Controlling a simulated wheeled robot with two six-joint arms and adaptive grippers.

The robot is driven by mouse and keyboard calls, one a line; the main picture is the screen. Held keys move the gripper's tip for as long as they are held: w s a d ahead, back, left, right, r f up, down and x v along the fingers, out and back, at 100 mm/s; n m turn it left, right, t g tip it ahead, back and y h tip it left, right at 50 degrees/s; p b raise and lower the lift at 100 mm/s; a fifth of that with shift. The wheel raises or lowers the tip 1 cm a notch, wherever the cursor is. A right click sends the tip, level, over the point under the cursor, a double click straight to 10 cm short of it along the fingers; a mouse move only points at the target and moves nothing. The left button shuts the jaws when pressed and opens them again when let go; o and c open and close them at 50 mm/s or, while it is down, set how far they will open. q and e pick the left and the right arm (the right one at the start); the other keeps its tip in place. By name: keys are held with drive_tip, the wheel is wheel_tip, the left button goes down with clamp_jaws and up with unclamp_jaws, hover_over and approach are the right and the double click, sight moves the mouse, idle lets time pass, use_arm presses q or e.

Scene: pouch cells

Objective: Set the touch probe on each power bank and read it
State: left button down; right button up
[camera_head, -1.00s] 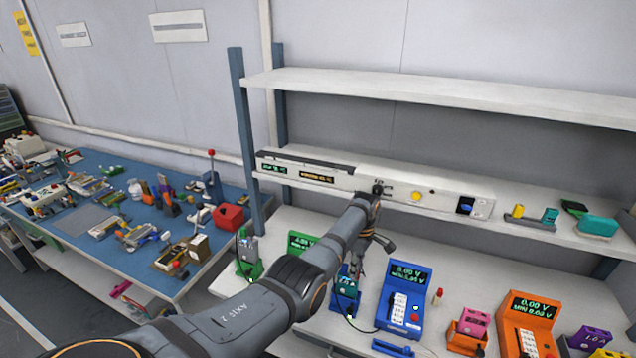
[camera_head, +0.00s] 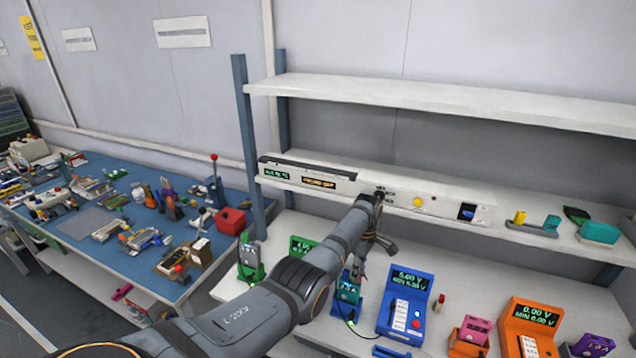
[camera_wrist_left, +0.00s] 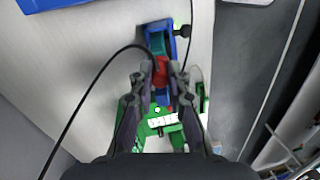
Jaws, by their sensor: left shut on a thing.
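My left gripper (camera_wrist_left: 160,80) is shut on the red touch probe (camera_wrist_left: 160,70), which trails a black cable. The probe tip is at the teal power bank (camera_wrist_left: 157,42) in its blue holder (camera_wrist_left: 172,29); exact contact is hidden. In the head view, my left gripper (camera_head: 357,268) is just above that teal power bank (camera_head: 348,291), partly behind my arm. The blue meter (camera_head: 402,303) beside it seems to read 5.00 V. A pink power bank (camera_head: 475,329) and a purple one (camera_head: 590,345) stand farther right. My right gripper is not in view.
An orange meter (camera_head: 530,325) stands at the right and a green holder (camera_head: 249,262) at the left. A green meter (camera_head: 300,246) is partly behind my arm. The shelf (camera_head: 340,188) with a white instrument bar runs close behind my wrist. A cluttered blue bench (camera_head: 90,222) lies left.

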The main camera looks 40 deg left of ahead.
use_arm(q)
drive_tip(key=r+p, duration=0.1)
drive_tip(key=r, duration=0.2)
drive_tip(key=r+p, duration=0.1)
drive_tip(key=shift+w+a+r+p, duration=0.1)
drive_tip(key=shift+w+r+p, duration=0.2)
drive_tip(key=shift+r+p, duration=0.1)
